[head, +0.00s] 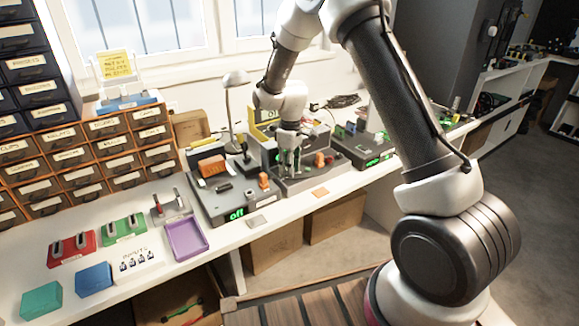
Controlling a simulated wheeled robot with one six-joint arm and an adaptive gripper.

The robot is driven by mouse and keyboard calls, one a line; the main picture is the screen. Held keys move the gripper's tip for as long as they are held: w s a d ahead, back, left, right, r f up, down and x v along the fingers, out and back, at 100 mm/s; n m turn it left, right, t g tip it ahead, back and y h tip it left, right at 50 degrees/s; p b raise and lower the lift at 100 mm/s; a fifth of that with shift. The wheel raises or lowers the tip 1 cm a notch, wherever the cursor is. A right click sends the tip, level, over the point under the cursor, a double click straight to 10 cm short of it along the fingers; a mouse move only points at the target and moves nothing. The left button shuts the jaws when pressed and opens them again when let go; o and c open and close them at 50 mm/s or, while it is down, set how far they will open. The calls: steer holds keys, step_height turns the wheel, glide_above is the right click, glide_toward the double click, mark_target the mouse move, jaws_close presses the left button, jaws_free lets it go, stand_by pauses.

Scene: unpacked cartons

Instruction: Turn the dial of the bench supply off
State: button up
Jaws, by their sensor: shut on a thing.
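My gripper (289,168) points down over the middle grey bench unit (312,182) on the white bench. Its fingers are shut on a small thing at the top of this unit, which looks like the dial. The fingers hide the dial, so its angle cannot be told. An orange part stands on the unit to the right of my fingers. I cannot read which unit is the bench supply.
A grey unit (226,193) with a green "off" display stands to the left, and another unit (365,150) with green displays to the right. A lamp (233,110) stands behind. A purple tray (186,238) and orange drawers (95,155) are farther left.

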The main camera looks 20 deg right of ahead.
steer(key=shift+n, duration=0.4)
steer(key=shift+c, duration=0.2)
steer(key=o, duration=1.1)
steer(key=shift+c, duration=0.2)
steer(key=shift+r, duration=0.1)
step_height(320, 180, up, 12)
steer(key=shift+w+d, duration=0.15)
steer(key=shift+w, duration=0.1)
